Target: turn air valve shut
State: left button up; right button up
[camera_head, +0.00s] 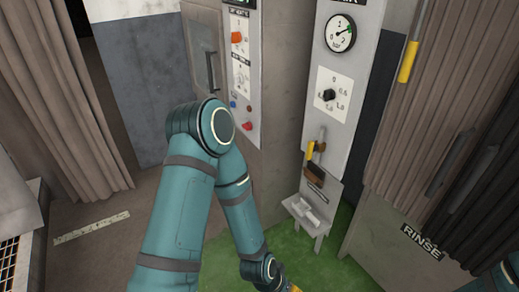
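A narrow grey air panel (346,64) stands right of centre, its top label cut off by the frame. It has a round pressure gauge (340,33) with a green mark and a black knob (328,95) on a white scale plate. Below the knob is a lever with a yellow grip (310,150), probably the air valve, above a dark brown block (313,174). My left arm, teal, reaches down past the panel's left to the bottom edge. Only a teal bit of my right arm shows at the right edge.
A control panel (242,80) with red and blue buttons is left of the air panel. A small light shelf (306,214) juts out below the lever. Brown curtains (428,110) and a "RINSE" sign (422,242) are at right. Green floor (340,265) lies in front.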

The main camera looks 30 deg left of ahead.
aim_at(311, 148)
jog(key=u, duration=0.45)
jog(key=i+j+z, duration=0.15)
jog(key=i+j, duration=0.15)
jog(key=i, duration=0.2)
jog(key=i+j+z, duration=0.15)
jog(key=i+j, duration=0.2)
jog(key=i, duration=0.1)
